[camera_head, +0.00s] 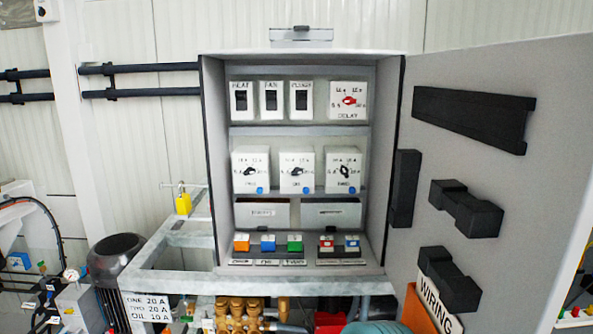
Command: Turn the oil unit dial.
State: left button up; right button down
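An open grey control cabinet (390,150) stands ahead. Its middle row holds three white dial units with black knobs: a left one (250,170), a middle one (297,170) and a right one (343,170). Each has a blue button at its lower right. The left and middle knobs lie roughly sideways; the right knob stands nearly upright. Their small labels are too blurred to tell surely which is the oil unit. A white sign (150,307) at lower left reads ONE 20 A, TWO 20 A, OIL 10 A. Neither of my grippers shows.
The cabinet door (530,140) is swung open to the right, with black blocks on it. Above the dials sit switches (271,98) and a red-knobbed DELAY dial (348,100). Coloured buttons (268,243) line the bottom. A grey frame (160,282) and brass fittings (240,312) stand below.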

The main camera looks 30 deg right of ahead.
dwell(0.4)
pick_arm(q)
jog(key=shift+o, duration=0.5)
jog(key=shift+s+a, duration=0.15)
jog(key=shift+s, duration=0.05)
